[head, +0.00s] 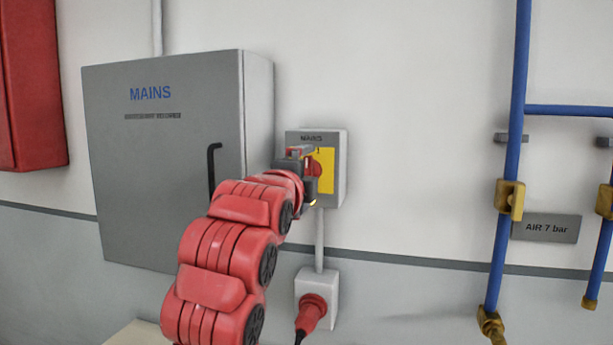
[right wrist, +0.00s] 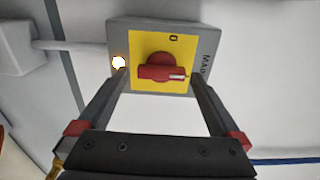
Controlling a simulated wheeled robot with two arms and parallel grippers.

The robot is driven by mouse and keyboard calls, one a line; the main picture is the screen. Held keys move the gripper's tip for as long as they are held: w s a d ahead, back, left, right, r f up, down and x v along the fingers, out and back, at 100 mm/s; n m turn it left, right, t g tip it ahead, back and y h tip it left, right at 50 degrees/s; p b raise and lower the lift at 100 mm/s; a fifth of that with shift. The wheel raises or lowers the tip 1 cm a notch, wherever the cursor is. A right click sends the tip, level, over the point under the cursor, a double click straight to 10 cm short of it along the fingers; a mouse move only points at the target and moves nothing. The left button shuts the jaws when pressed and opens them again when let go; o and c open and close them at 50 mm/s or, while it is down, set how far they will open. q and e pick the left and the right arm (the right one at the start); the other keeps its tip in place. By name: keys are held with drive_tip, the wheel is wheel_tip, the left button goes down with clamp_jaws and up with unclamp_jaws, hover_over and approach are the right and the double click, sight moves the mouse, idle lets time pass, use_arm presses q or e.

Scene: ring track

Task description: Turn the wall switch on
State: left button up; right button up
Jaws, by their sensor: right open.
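The wall switch is a grey box (head: 342,180) marked MAINS, with a yellow plate (head: 327,182) and a red knob (head: 315,168). My right gripper (head: 303,172) is open in front of the switch. In the right wrist view its fingertips (right wrist: 158,80) lie to either side of the knob, apart from it. My left gripper is not in view.
A large grey MAINS cabinet (head: 150,170) with a black handle (head: 212,170) stands left of the switch. Below the switch is a socket box (head: 305,285) with a red plug (head: 312,308). Blue air pipes (head: 515,120) with brass valves run at the right. The wall between is clear.

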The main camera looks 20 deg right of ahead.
drive_tip(key=b+v, duration=0.1)
drive_tip(key=v, duration=1.6)
drive_tip(key=shift+s, duration=0.2)
drive_tip(key=shift+a, duration=0.2)
